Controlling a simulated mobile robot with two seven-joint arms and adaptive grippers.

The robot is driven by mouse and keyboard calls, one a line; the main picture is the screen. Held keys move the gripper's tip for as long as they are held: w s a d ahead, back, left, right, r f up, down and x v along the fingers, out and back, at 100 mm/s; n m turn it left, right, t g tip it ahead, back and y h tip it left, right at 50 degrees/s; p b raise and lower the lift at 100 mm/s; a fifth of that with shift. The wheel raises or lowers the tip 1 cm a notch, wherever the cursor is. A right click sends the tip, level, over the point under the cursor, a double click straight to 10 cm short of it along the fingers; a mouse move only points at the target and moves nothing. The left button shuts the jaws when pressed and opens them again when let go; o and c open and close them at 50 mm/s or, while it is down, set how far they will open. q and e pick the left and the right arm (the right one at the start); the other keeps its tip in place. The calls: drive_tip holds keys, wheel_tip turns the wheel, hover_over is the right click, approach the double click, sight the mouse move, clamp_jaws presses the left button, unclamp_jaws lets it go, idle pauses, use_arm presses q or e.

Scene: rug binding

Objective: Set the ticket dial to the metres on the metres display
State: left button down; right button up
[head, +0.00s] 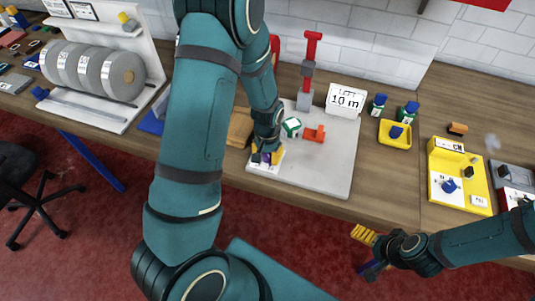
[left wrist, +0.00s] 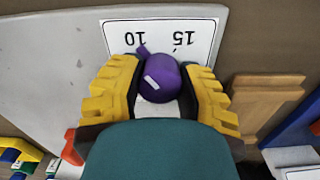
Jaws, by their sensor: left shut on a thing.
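The metres display (head: 346,100) is a white sign at the back of the grey board and reads "10 m". The ticket dial is a purple knob (left wrist: 158,80) on a white scale plate (left wrist: 190,30) at the board's front left corner. In the left wrist view the numbers 10 and 15 show upside down, and the knob's small nub points towards the 10. The rest of the scale is hidden. My left gripper (head: 267,156) is shut on the knob, with a yellow finger on each side. My right gripper (head: 364,252) is open and empty in front of the table edge.
The grey board (head: 330,170) also carries a red and grey post (head: 308,75), a red block (head: 314,134) and a green-white piece (head: 291,127). A yellow tray (head: 395,140) and a yellow station (head: 440,155) stand to the right. Grey rolls (head: 100,72) stand left.

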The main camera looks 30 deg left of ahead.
use_arm(q)
drive_tip(key=shift+s+f, duration=0.1)
drive_tip(key=shift+s, duration=0.05)
drive_tip(key=c, duration=0.5)
unclamp_jaws()
drive_tip(key=shift+r, duration=0.35)
wheel_tip(320, 180, up, 12)
drive_tip(key=shift+f, duration=0.25)
drive_tip(key=shift+f, duration=0.1)
